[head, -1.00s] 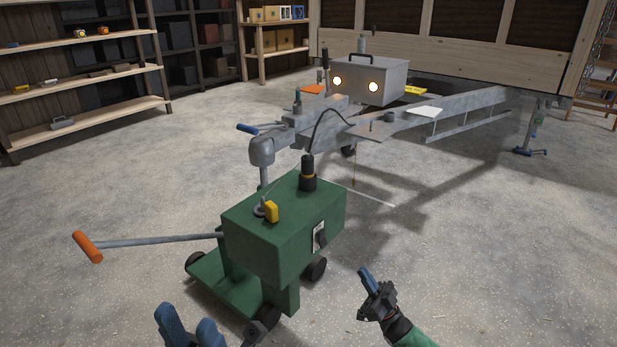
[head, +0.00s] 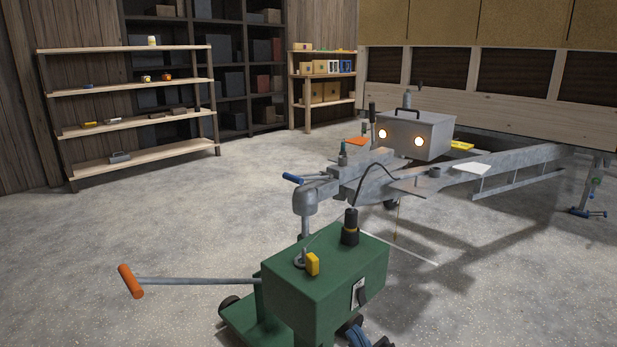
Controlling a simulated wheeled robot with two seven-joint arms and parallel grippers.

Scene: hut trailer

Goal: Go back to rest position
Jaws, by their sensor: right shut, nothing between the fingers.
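My right gripper (head: 357,335) just shows at the bottom edge, its blue fingertips in front of the lower right side of the green wheeled tug. Only its tip is in the picture; it is shut with nothing in it. My left gripper is out of the picture. The green tug (head: 312,283) stands on the floor with its orange-ended handle (head: 131,281) reaching out to the left. A black post with a yellow band (head: 350,228) and a yellow tag (head: 312,264) are on its top.
The trailer drawbar (head: 370,180) with a grey lit box (head: 413,136) stands behind the tug. A wooden shelf (head: 140,119) stands at the left wall, another shelf (head: 323,86) at the back. The trailer wall (head: 480,93) fills the upper right. The floor at left is clear.

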